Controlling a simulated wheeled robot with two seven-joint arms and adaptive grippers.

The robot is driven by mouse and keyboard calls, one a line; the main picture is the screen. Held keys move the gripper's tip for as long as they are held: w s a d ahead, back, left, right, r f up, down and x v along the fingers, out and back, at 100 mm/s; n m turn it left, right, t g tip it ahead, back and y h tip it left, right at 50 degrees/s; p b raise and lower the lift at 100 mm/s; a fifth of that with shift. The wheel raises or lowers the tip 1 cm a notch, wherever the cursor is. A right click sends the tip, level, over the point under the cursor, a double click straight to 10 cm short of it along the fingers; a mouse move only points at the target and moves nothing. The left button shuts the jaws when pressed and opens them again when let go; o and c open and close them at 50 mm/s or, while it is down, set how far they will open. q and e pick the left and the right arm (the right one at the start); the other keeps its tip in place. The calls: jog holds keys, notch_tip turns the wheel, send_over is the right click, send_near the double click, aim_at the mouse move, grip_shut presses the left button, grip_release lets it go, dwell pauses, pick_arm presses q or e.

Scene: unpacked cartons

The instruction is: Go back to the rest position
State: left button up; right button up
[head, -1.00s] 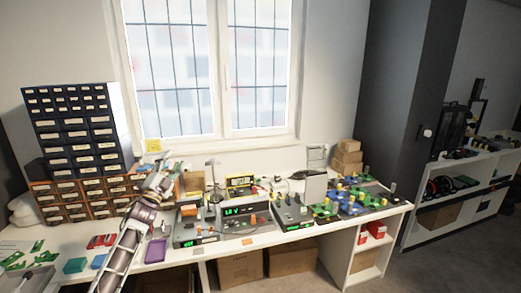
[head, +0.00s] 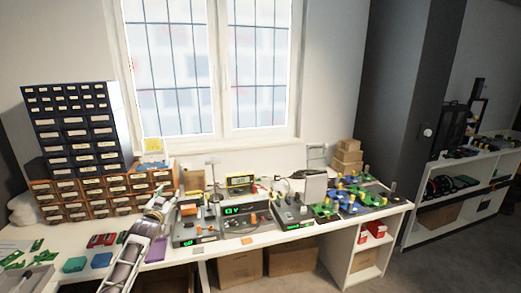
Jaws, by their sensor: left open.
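My left gripper (head: 172,195) is open and held over the white workbench (head: 225,246), in front of the drawer cabinets. Nothing shows between its fingers, though it is small and partly blurred. My left arm (head: 135,250) comes up from the bottom edge, left of the middle. It hides part of the bench and most of a purple tray (head: 157,249). My right gripper is not in the head view.
Bench instruments with green displays (head: 247,218) stand right of the gripper. Blue and orange drawer cabinets (head: 80,145) stand behind left. Green and blue boards (head: 350,204) lie farther right. Cartons (head: 290,260) stand below the bench. Grey floor (head: 440,265) is clear at right.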

pick_arm(q)
jog(key=s+d+f+g+b, duration=0.1)
jog(key=s+f+g, duration=0.2)
jog(key=s+f, duration=0.95)
jog(key=s+d+f+g+b, duration=0.1)
jog(key=s+f+g, duration=0.25)
jog(key=f, duration=1.85)
jog(key=s+f+g+b, duration=0.15)
jog(key=s+f, duration=0.75)
jog(key=f, duration=0.9)
jog(key=s+d+f+g+b, duration=0.1)
jog(key=s+f+g, duration=0.1)
jog(key=s+f, duration=0.85)
jog(key=s+d+f+g+b, duration=0.1)
jog(key=s+f+g, duration=0.2)
jog(key=s+f, duration=0.7)
jog(key=s+f+g, duration=0.1)
jog(key=s+f, duration=0.1)
jog(key=s, duration=0.7)
jog(key=s+d+f+g, duration=0.1)
jog(key=s, duration=0.9)
jog(key=s+d+f+g+b, duration=0.1)
jog(key=s+f, duration=0.1)
jog(key=s, duration=0.7)
jog(key=shift+s+d+f+n+g, duration=0.25)
jog(key=shift+s+f+n+g, duration=0.05)
jog(key=shift+s+f, duration=0.05)
jog(key=shift+w, duration=0.1)
